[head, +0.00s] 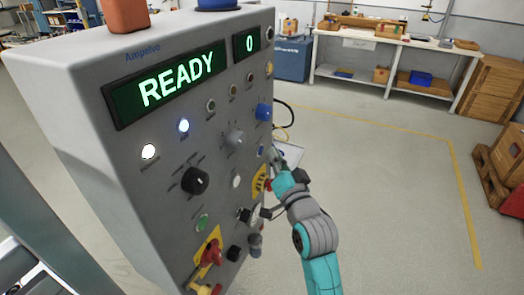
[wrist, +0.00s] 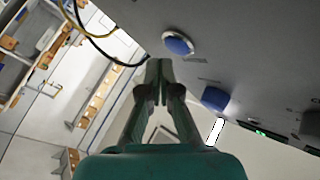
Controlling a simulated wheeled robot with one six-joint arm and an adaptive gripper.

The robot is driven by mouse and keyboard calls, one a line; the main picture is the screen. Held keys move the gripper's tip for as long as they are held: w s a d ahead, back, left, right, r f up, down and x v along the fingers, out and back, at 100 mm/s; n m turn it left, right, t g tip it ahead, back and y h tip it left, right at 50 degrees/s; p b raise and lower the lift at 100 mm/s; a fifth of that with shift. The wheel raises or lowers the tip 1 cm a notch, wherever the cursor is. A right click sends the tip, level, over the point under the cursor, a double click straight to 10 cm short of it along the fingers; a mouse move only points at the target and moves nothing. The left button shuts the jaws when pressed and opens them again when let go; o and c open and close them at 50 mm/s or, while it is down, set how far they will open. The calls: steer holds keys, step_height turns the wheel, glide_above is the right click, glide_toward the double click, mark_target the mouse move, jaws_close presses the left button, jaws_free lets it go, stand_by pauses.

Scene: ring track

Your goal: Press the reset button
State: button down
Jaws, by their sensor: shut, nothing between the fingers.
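A grey control panel (head: 130,170) stands at the left in the head view. A round blue button with a pale ring (wrist: 179,45) is on its face in the wrist view; it shows small in the head view (head: 261,150). Its label is too small to read, so I cannot confirm that it is the reset button. My gripper (wrist: 158,66) is shut and empty, its tips just beside the blue button in the wrist view. In the head view my gripper (head: 274,156) is at the panel's right edge. I cannot tell whether it touches the panel.
A blue knob (head: 264,111) sits above the button in the head view. The display (head: 175,82) reads READY, and a small one (head: 247,43) reads 0. A red switch (head: 211,252) is low on the panel. The floor at right is open before a workbench (head: 385,38).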

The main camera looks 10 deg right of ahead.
steer(key=s+d, duration=0.1)
steer(key=d, duration=0.1)
steer(key=s+d, duration=0.2)
stand_by(0.5)
steer(key=shift+f, duration=0.1)
stand_by(0.4)
steer(key=s+d+f+n+g+h, duration=0.2)
steer(key=s+f+h, duration=0.1)
steer(key=s+f, duration=1.85)
steer(key=s+r+n+g, duration=0.1)
steer(key=s+n+g, duration=0.1)
steer(key=s, duration=2.4)
steer(key=shift+s+a+n+g, duration=0.25)
steer(key=shift+n+g, duration=0.05)
steer(key=shift+n, duration=0.5)
steer(key=shift+r, duration=0.1)
